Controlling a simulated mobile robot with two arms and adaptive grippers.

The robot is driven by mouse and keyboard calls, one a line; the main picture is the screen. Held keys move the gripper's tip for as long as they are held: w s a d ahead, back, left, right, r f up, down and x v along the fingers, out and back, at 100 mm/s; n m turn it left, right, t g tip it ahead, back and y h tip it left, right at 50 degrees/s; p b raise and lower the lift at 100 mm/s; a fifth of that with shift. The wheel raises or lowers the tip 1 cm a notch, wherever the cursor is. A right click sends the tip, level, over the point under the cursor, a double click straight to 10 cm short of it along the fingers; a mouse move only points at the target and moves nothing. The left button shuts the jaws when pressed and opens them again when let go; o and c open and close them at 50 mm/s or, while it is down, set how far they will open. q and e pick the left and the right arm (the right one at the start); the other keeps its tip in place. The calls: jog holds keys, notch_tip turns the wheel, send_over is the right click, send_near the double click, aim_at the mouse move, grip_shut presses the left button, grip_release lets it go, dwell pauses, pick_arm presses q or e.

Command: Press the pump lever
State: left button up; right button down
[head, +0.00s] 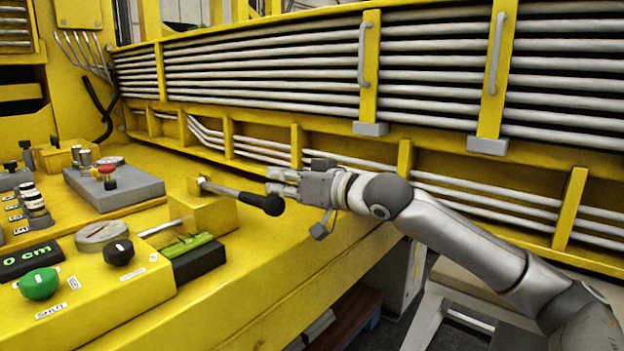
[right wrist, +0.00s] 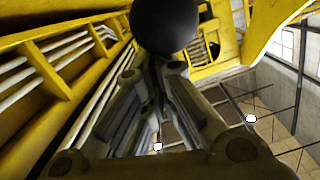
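In the right wrist view the knob (right wrist: 165,25) shows large, just beyond the fingertips (right wrist: 154,68). The fingers are together with nothing held between them. I cannot tell whether they touch the knob. My left gripper is not in view.
The yellow console bears a green knob (head: 39,284), a black knob (head: 119,252), a gauge (head: 101,234) and a "0 cm" display (head: 31,260). A grey box with a red knob (head: 106,170) stands behind. Grey pipes (head: 270,70) line the yellow wall behind my right arm.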

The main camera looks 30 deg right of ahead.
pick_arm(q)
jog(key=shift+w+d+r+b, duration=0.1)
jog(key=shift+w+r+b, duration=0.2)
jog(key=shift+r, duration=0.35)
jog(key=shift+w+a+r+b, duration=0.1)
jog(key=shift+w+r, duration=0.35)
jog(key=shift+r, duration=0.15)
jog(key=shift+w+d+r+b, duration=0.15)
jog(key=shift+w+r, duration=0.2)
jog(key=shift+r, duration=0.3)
pick_arm(e)
jog(key=v, duration=0.8)
jog(key=shift+s+r, duration=0.25)
jog(key=shift+r, duration=0.05)
jog(key=shift+d, duration=0.15)
